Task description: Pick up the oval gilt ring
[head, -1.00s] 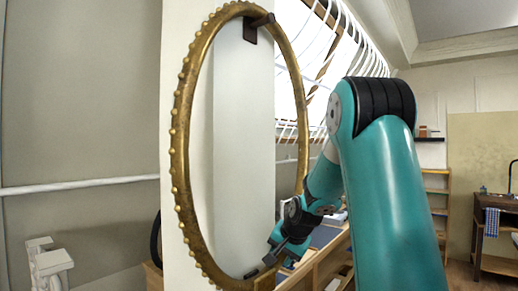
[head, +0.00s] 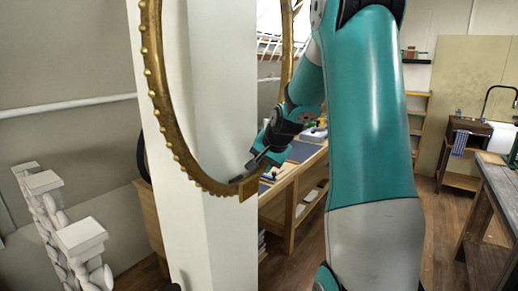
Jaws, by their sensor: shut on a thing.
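The oval gilt ring (head: 160,100) is a large gold hoop with beads along its outer edge. It stands upright in front of a white post, and its top is cut off by the picture's upper edge. My gripper (head: 246,172) reaches in from the right to the ring's bottom and is shut on the lower rim. A small flat gold block shows at the ring's lowest part, just below the jaws. The exact contact of the fingers is small and hard to make out.
The white post (head: 205,225) stands right behind the ring. White balusters (head: 80,240) are at the lower left. A wooden bench (head: 298,188) with things on it lies behind my arm. A dark-topped table (head: 497,195) is at the right, with bare wooden floor before it.

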